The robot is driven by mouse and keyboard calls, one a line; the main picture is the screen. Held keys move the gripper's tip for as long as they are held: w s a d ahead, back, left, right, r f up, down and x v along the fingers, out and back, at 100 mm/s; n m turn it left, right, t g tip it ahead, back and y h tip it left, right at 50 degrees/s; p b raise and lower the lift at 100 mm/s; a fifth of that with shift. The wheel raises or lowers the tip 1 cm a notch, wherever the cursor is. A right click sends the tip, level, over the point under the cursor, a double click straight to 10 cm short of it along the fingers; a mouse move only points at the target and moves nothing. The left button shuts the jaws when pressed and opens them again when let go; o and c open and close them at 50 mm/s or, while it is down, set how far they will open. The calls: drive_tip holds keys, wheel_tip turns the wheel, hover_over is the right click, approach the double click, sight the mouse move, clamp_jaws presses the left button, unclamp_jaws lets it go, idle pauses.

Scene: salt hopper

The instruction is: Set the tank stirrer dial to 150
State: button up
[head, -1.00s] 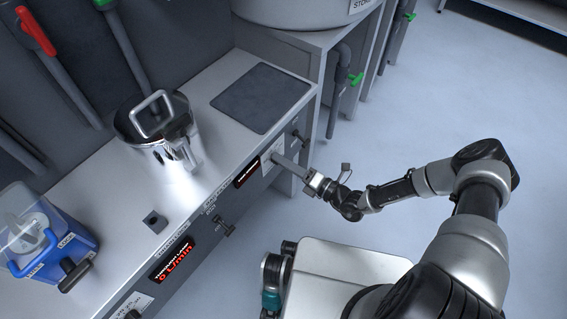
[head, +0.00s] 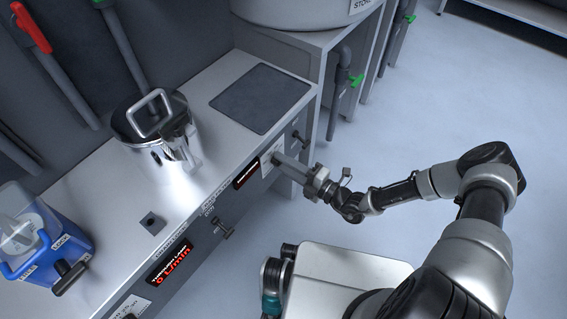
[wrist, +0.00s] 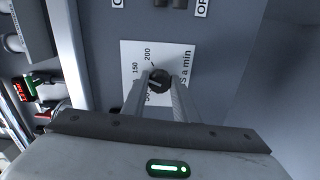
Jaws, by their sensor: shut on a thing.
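The stirrer dial (wrist: 158,79) is a small dark round knob on a white scale plate (wrist: 128,50). The plate shows printed 150 and 200, with other markings partly covered by my fingers. My gripper (wrist: 160,82) is shut on the dial, one finger on each side of it. I cannot tell exactly which number the dial points to. In the head view, my gripper (head: 278,160) reaches the front panel at the bench's right part, and its fingers hide the dial there.
A dark display (head: 247,174) sits left of the gripper on the panel. A steel lidded vessel (head: 165,140) and a blue box (head: 38,240) stand on the bench. A knob (head: 222,228) sticks out lower left.

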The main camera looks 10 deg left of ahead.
drive_tip(key=o, duration=1.1)
drive_tip(key=shift+c, duration=0.2)
drive_tip(key=p+v, duration=0.2)
drive_tip(key=v, duration=1.5)
drive_tip(key=shift+d, duration=0.25)
